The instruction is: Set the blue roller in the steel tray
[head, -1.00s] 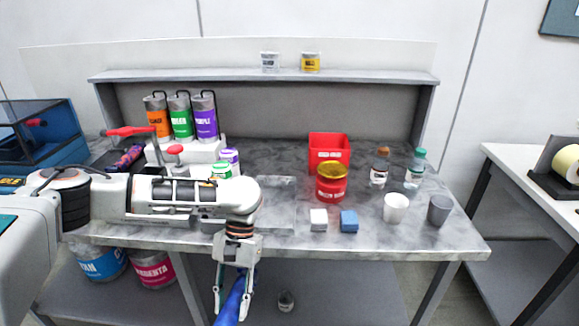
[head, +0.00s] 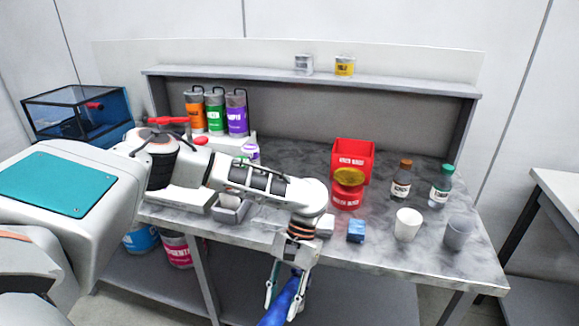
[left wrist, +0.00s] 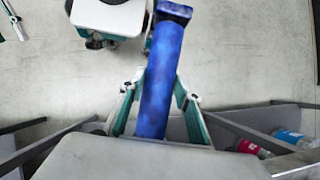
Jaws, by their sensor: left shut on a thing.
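My left gripper (head: 286,294) hangs in front of the workbench's front edge, below the top, with its fingers shut on the blue roller (head: 281,311). The roller slants down out of the head view. In the left wrist view the blue roller (left wrist: 162,85) is a long blue cylinder with a dark end, held between the fingers of the left gripper (left wrist: 157,101). A grey open box that looks like the steel tray (head: 230,212) sits on the workbench near its front edge, partly behind my left arm. My right gripper is not seen.
A blue block (head: 356,231), white cup (head: 408,224), grey cup (head: 459,233) and red jar (head: 347,194) stand on the workbench (head: 385,262) to the right. A red bin (head: 353,158) and two bottles are behind. Ink cans stand at the back left.

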